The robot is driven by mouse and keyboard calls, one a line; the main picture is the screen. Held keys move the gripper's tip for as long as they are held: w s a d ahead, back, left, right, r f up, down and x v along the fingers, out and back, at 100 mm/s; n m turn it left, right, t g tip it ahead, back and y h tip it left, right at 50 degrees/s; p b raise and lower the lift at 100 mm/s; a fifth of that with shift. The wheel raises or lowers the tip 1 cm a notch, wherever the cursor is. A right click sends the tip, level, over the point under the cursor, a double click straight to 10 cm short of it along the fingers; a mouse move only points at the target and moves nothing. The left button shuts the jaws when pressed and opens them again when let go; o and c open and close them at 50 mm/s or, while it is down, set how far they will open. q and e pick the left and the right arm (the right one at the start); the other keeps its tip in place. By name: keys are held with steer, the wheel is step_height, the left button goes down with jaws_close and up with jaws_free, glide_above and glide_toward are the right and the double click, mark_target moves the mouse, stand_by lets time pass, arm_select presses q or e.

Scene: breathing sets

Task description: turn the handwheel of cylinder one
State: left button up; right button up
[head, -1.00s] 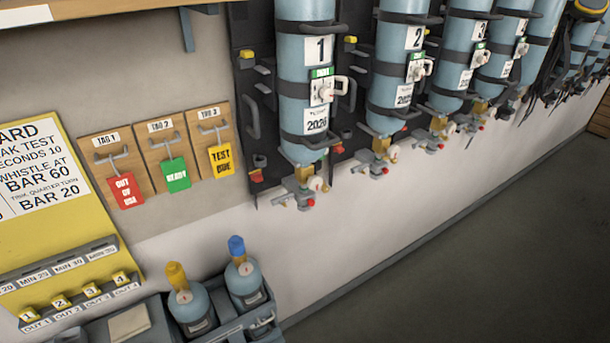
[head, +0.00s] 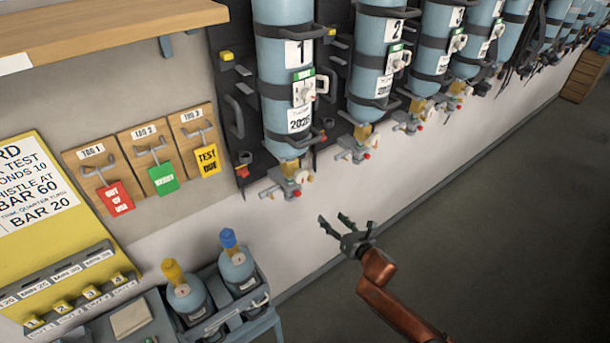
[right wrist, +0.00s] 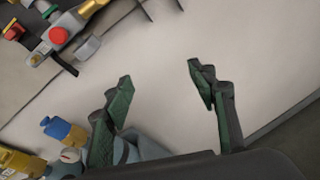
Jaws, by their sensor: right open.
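Cylinder one (head: 285,95) is a light blue bottle with a "1" label, strapped upright to a dark wall panel. Under it hangs its valve (head: 289,176), with a brass body, grey fittings and a red knob (head: 297,193). Which part is the handwheel is too small to tell in the head view. My right gripper (head: 333,221) is open and empty, below and to the right of this valve, clear of it. In the right wrist view, its open fingers (right wrist: 159,80) have bare wall between them; a red knob (right wrist: 58,36) shows at upper left. My left gripper is not in view.
Cylinder two (head: 379,60) and further cylinders hang to the right. A grey crate (head: 262,302) with two small bottles stands below at left. Tag boards (head: 90,175) and a wooden shelf (head: 110,30) are on the left. The floor (head: 480,230) at right is clear.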

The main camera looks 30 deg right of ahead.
steer(key=a+r+n+t+y+p, duration=0.1)
steer(key=a+r+n, duration=0.2)
steer(key=r, duration=0.4)
steer(key=a+r+n+t+y, duration=0.1)
steer(key=a+r+n, duration=0.1)
steer(key=r, duration=0.5)
steer(key=n, duration=0.3)
glide_toward(303, 178)
steer(key=w, duration=0.2)
steer(key=shift+t, duration=0.4)
steer(key=w, duration=0.2)
steer(key=w+p, duration=0.2)
steer(key=w, duration=0.1)
steer(key=shift+w+a+f, duration=0.3)
steer(key=shift+w, duration=0.75)
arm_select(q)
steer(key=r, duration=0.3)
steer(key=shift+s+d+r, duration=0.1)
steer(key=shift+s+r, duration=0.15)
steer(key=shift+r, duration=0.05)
arm_select(e)
steer(key=shift+f, duration=0.1)
steer(key=shift+c, duration=0.3)
steer(key=c, duration=1.1)
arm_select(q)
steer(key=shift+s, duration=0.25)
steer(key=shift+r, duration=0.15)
